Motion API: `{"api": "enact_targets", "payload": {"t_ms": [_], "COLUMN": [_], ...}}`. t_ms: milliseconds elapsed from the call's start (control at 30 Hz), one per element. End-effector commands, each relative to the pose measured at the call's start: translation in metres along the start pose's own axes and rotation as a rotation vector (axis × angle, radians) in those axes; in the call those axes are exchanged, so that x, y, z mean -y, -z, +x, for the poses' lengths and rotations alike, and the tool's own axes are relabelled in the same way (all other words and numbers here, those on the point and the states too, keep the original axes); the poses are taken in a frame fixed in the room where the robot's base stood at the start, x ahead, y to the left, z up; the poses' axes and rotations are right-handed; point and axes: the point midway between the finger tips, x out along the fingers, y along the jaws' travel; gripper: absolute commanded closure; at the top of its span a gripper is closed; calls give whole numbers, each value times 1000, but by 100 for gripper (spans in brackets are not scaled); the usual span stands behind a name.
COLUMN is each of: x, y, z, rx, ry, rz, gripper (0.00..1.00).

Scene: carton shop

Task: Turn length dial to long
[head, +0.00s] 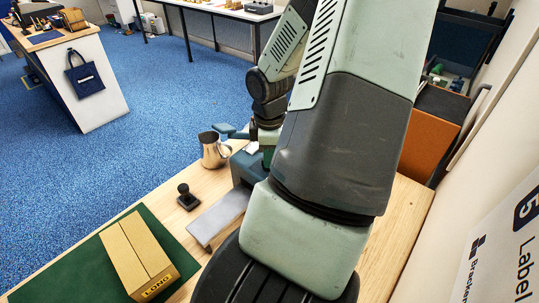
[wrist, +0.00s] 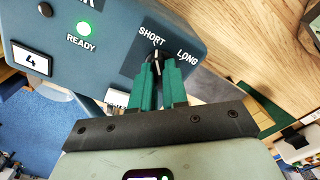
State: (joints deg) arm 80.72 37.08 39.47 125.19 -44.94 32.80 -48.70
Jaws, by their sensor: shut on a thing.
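The length dial (wrist: 158,55) is a small dark knob with a pale line, on the blue-grey machine (wrist: 105,50). The words SHORT and LONG are printed by it. My gripper (wrist: 160,68) is shut on the dial, with a green finger on each side. The pale line stands near upright in the wrist view, close under the end of SHORT and left of LONG; its exact setting is hard to tell. In the head view the machine (head: 246,169) is partly behind my arm, and the dial is hidden.
A green READY light (wrist: 83,28) glows on the panel. In the head view, a carton marked LONG (head: 133,255) lies on a green mat (head: 60,275). A metal jug (head: 214,152) and a black stamp (head: 188,200) stand near the machine. A wall is at right.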

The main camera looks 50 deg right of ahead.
Motion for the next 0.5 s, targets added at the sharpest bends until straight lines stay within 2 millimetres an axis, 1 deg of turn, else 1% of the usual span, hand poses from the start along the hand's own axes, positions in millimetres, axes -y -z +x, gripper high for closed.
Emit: {"api": "enact_targets", "payload": {"t_ms": [167,500], "x": [0,0], "y": [0,1], "z": [-1,-1], "rx": [4,3], "ry": [0,-1], "rz": [110,423], "gripper": [100,100]}}
